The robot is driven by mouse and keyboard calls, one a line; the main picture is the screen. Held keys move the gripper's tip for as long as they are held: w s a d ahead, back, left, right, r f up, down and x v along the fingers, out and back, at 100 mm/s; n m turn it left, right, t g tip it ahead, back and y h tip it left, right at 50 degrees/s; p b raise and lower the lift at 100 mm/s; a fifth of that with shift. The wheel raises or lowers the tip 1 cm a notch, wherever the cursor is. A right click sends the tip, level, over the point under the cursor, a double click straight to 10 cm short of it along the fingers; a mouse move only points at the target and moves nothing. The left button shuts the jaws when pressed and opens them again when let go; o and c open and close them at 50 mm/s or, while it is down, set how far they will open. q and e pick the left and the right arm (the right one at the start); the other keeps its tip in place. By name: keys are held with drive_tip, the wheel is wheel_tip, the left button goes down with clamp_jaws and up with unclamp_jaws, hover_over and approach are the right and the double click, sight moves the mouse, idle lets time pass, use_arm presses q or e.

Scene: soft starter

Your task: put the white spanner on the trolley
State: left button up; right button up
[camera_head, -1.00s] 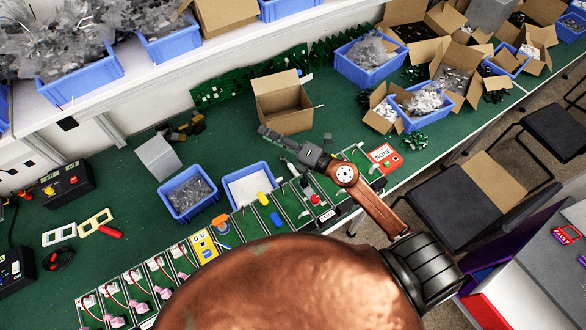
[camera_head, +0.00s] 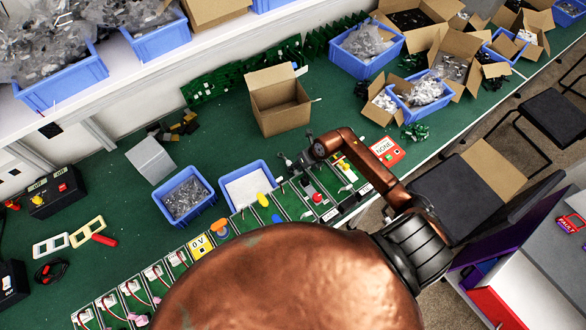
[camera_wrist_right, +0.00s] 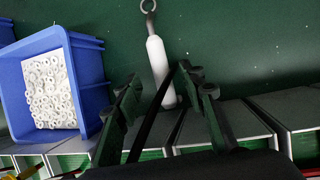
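The white spanner (camera_wrist_right: 157,62) lies on the green bench top in the right wrist view, its grey ring end pointing away. Its near end lies between and beyond the fingers of my right gripper (camera_wrist_right: 160,80), which are apart and do not visibly grip it. In the head view my right gripper (camera_head: 303,160) is low over the bench, behind the row of panels; the spanner cannot be made out clearly there. A grey-topped unit (camera_head: 562,200), perhaps the trolley, stands at the right edge with a red FAULT sign on it. My left gripper is out of view.
A blue bin of white rings (camera_wrist_right: 95,75) is left of the spanner. In the head view an open cardboard box (camera_head: 280,115) stands behind the gripper, and a red NONE sign (camera_head: 386,150) is to its right. A dark chair (camera_head: 455,190) stands between bench and unit.

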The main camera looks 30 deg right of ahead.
drive_tip(key=shift+x, duration=1.8)
drive_tip(key=shift+s+d, duration=0.1)
drive_tip(key=shift+c, duration=0.7)
clamp_jaws()
